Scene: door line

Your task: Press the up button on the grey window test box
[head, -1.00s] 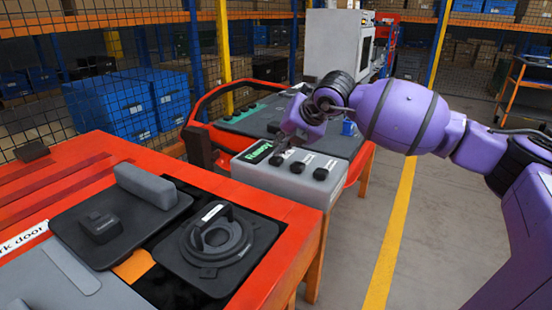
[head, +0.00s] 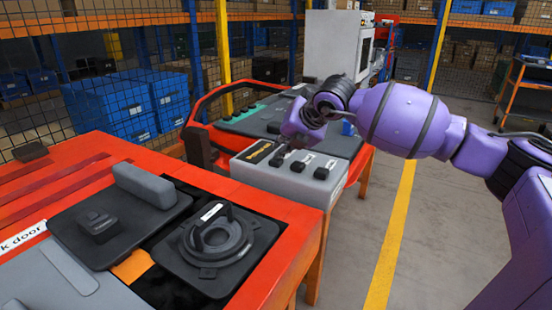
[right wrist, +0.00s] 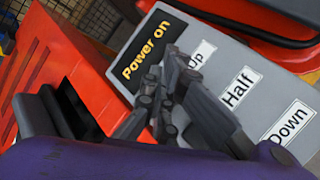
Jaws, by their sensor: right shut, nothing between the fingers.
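The grey window test box (head: 285,182) stands on the far part of the line, with three dark buttons in a row. Its display (head: 257,151) shows yellow text, which reads "Power on" in the right wrist view (right wrist: 152,45). The up button (head: 276,161) is the leftmost one, by the "Up" label (right wrist: 203,53). My right gripper (head: 283,148) is shut and empty, with its tips right over the up button. Whether they touch it I cannot tell; in the right wrist view the fingers hide the buttons. My left gripper is not in view.
The half button (head: 298,166) and down button (head: 321,173) sit just right of the up button. A red rail (head: 205,105) curves behind the box.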

